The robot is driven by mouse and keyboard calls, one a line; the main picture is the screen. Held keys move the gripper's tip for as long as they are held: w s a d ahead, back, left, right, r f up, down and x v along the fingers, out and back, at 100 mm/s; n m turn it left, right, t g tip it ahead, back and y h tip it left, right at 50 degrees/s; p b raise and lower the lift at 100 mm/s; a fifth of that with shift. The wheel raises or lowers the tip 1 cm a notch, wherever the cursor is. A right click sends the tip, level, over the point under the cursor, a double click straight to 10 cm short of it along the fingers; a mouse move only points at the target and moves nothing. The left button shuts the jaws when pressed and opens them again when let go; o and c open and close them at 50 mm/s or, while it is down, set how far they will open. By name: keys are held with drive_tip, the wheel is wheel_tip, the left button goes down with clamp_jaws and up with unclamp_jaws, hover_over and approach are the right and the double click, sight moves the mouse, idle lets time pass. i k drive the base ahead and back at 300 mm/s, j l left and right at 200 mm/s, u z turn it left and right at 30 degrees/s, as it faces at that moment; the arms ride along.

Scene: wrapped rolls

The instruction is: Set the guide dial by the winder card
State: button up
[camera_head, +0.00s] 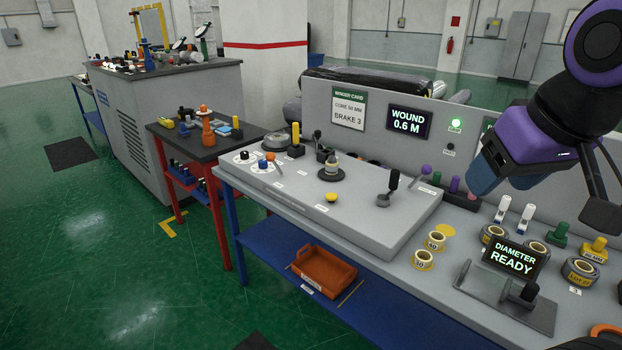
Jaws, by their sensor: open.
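The winder card (349,107) is on the upright back panel of the bench and reads "WINDER CARD", "CORE 50 MM" and "BRAKE 3". Two white dial faces sit at the left end of the grey console: one with a dark knob (245,156), one with a blue knob (262,164). Their labels and settings are too small to read, so I cannot tell which is the guide dial. My gripper (484,172) is at the upper right, above the bench, open and empty. It is well to the right of the dials and touches nothing.
The console (330,215) also carries a yellow button (331,197), a black lever (391,187) and other knobs. A display (408,122) reads "WOUND 0.6 M"; another (515,257) reads "DIAMETER READY". Tape rolls stand at right. An orange tray (322,271) is on the lower shelf.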

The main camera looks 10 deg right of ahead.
sight(262, 163)
drive_tip(key=i+j, duration=0.7)
drive_tip(key=j, duration=0.2)
drive_tip(key=i+j, duration=0.3)
drive_tip(key=j, duration=0.15)
drive_tip(key=i+j, duration=0.35)
drive_tip(key=i+j+z, duration=0.1)
drive_tip(key=i+j, duration=0.25)
drive_tip(key=j, duration=0.2)
drive_tip(key=i+j, duration=0.35)
drive_tip(key=j, duration=0.15)
drive_tip(key=i+j, duration=0.3)
drive_tip(key=j, duration=0.2)
